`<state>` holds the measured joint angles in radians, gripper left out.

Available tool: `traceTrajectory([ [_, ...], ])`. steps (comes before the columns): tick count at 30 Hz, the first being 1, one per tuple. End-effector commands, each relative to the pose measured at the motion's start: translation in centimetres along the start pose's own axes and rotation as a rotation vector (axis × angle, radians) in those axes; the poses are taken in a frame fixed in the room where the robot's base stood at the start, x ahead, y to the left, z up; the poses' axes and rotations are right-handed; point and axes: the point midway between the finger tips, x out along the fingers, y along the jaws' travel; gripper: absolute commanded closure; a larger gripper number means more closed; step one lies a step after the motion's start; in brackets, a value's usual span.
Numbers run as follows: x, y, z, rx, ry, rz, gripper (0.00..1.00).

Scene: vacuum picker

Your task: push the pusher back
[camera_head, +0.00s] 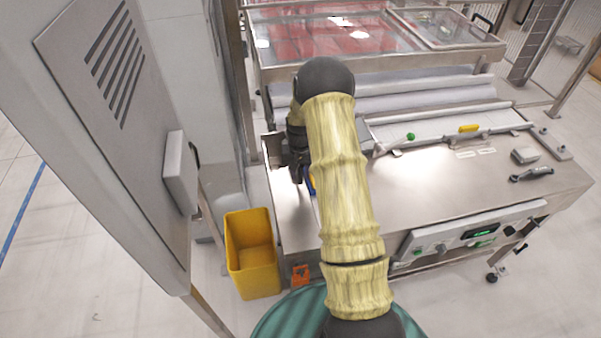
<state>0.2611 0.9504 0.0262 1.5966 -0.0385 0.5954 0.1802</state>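My arm, in a yellowish sleeve, reaches over the left end of a steel machine table (440,190). My gripper (299,177) is dark and points down above the table's left part, just left of the sleeve. Its fingertips are small here, and I cannot tell whether they are open or shut. A small blue part (312,182) shows right beside the fingers, mostly hidden by my arm. I cannot tell whether the gripper touches it, or for certain which part is the pusher. A bar with a green knob (411,137) and a yellow grip (469,128) lies across the table.
A yellow bin (251,254) stands on the floor left of the table. A grey cabinet (120,120) rises at the left. A clear-lidded section (330,40) with red contents is at the back. A black handle (532,174) sits on the right. The table's front middle is clear.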

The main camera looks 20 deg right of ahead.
Motion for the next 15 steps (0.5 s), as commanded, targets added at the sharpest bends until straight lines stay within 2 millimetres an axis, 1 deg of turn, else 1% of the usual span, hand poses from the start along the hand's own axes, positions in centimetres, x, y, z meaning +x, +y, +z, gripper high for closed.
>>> traceTrajectory([
  [1,-0.2,-0.1,-0.3,-0.001,0.01,-0.002,0.62],
  [11,-0.2,-0.1,-0.1,0.0,0.003,-0.001,0.62],
  [15,-1.2,-0.1,-0.2,0.0,0.005,-0.001,0.62],
])
